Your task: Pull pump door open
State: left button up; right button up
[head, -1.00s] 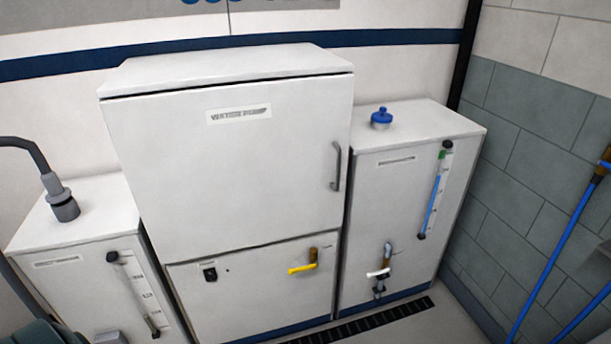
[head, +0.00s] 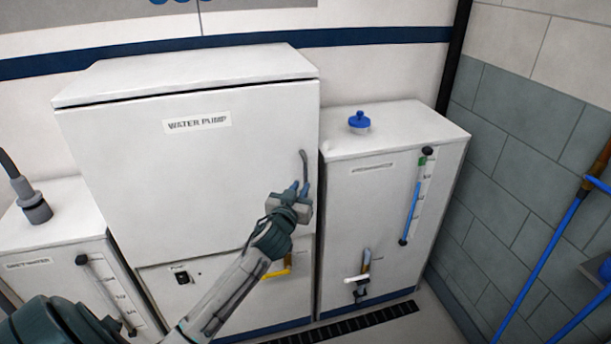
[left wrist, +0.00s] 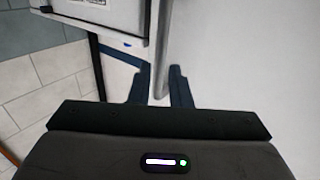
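The water pump door (head: 200,170) is a large white panel labelled WATER PUMP, closed flush with its cabinet in the head view. Its grey vertical bar handle (head: 304,165) is at the door's right edge; the lower part is hidden by my left gripper. My left gripper (head: 298,188) is at the handle's lower part. In the left wrist view, the handle bar (left wrist: 162,45) runs between the two dark fingers (left wrist: 160,85), with a small gap showing beside it, so the gripper looks open around the bar. My right gripper is not in view.
A white tank with a blue cap (head: 359,122) and a tap (head: 362,280) stands right of the pump cabinet. A wastewater tank (head: 60,240) stands at left. A yellow lever (head: 277,273) sits below the door, beside my forearm. Blue pipes (head: 545,255) are at far right.

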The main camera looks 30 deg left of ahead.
aim_at(305, 180)
pick_arm(q)
jog(key=shift+p+x, duration=0.55)
jog(key=shift+x, duration=2.1)
grip_shut()
